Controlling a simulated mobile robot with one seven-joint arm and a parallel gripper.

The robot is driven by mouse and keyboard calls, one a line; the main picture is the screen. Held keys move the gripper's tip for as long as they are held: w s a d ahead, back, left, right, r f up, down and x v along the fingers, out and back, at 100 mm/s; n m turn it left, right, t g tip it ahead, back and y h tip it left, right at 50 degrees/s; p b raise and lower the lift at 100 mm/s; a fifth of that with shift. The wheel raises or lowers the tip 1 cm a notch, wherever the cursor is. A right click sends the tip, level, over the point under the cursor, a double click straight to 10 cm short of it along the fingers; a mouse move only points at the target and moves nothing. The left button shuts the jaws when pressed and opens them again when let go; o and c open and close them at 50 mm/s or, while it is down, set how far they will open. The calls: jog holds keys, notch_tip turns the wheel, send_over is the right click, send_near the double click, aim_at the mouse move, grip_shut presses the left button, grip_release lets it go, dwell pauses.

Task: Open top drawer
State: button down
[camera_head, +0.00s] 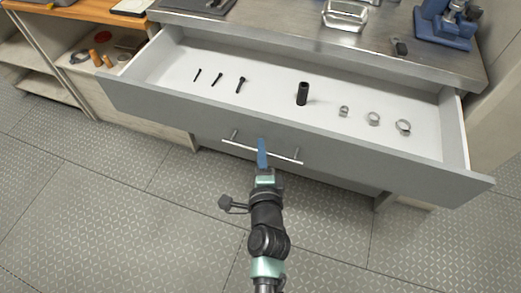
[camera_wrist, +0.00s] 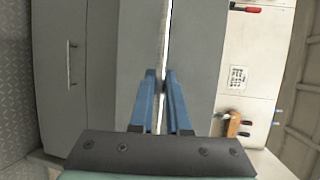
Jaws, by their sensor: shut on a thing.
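The top drawer (camera_head: 390,146) is pulled out of the grey cabinet, and its white inside is in plain view. Its front also shows in the wrist view (camera_wrist: 142,45). A thin silver bar handle (camera_head: 285,157) runs along the drawer front on two short posts. In the wrist view the handle (camera_wrist: 166,40) runs upright between my blue fingers. My gripper (camera_head: 261,143) is shut on this handle near its middle. The fingers also show in the wrist view (camera_wrist: 161,78), one on each side of the bar.
The drawer holds three dark bolts (camera_head: 217,79), a black cylinder (camera_head: 302,94) and three metal rings (camera_head: 374,118). A steel worktop (camera_head: 280,29) with a blue vise (camera_head: 445,25) is above. An open shelf (camera_head: 92,62) is at left. The tread-plate floor (camera_head: 120,220) in front is clear.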

dwell(0.4)
jog(key=c, duration=0.9)
grip_release()
jog(key=shift+s, duration=0.15)
jog(key=shift+s+d+r+b, duration=0.15)
jog(key=shift+s+r, duration=0.25)
jog(key=shift+s, duration=1.7)
jog(key=shift+s+d+r+b, duration=0.1)
jog(key=shift+s+d+r, duration=0.2)
jog(key=shift+s, duration=1.8)
jog(key=shift+s+d+r+b, duration=0.1)
jog(key=shift+s+r, duration=0.35)
jog(key=shift+s, duration=1.65)
